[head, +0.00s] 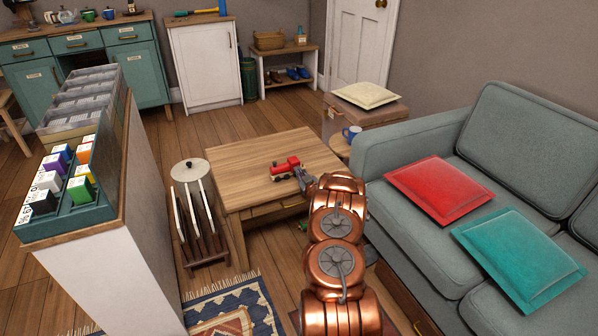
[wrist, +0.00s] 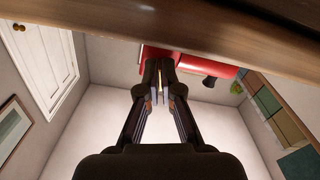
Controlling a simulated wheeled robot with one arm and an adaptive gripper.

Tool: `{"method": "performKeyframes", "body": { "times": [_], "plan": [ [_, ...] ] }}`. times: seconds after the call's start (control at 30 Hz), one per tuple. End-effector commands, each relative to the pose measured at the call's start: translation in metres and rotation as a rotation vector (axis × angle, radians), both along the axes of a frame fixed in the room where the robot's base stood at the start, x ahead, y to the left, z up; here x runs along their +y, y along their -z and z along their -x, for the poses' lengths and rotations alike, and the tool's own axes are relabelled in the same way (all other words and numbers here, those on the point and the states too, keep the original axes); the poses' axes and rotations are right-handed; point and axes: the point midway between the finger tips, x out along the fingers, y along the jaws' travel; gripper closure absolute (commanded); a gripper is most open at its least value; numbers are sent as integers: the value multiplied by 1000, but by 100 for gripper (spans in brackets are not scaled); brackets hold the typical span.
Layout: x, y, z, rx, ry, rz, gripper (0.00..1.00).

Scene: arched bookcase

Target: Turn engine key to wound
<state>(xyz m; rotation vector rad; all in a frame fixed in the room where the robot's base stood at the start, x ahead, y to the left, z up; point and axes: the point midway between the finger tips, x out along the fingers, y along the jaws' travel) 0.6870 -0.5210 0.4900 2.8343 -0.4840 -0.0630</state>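The red toy engine (head: 285,167) with black parts stands on the wooden coffee table (head: 255,155) in the head view. My gripper (head: 302,180) reaches it from the right, at the engine's near right end. In the wrist view the red engine (wrist: 205,68) lies just beyond my gripper's fingertips (wrist: 160,88). The fingers are close together, with a thin yellowish strip, seemingly the engine key (wrist: 160,77), between them. Most of the key is hidden by the fingers, and its turn angle cannot be read.
The grey sofa (head: 420,155) with red and teal cushions stands right of the table. A rack (head: 197,215) stands left of it. A blue mug (head: 352,132) is on a side table behind. The tabletop around the engine is mostly clear.

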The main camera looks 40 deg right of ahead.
Motion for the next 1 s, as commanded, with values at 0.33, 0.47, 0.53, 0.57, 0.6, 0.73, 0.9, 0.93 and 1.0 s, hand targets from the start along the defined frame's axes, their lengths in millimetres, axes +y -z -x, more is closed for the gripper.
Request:
{"method": "performKeyframes", "body": {
  "times": [0.33,0.47,0.53,0.57,0.6,0.73,0.9,0.93,1.0],
  "plan": [
    [3,4,0,-100,-1,-314,100],
    [3,5,0,-141,-1,-430,100],
    [4,5,0,-163,-1,-493,100],
    [4,5,0,-172,-1,-520,100],
    [4,5,0,-184,-1,-555,100],
    [4,5,0,-226,-1,-672,100],
    [4,5,0,-278,0,-824,100],
    [4,5,0,-288,-1,-852,100],
    [5,5,-1,-309,0,-914,100]
  ]
}}
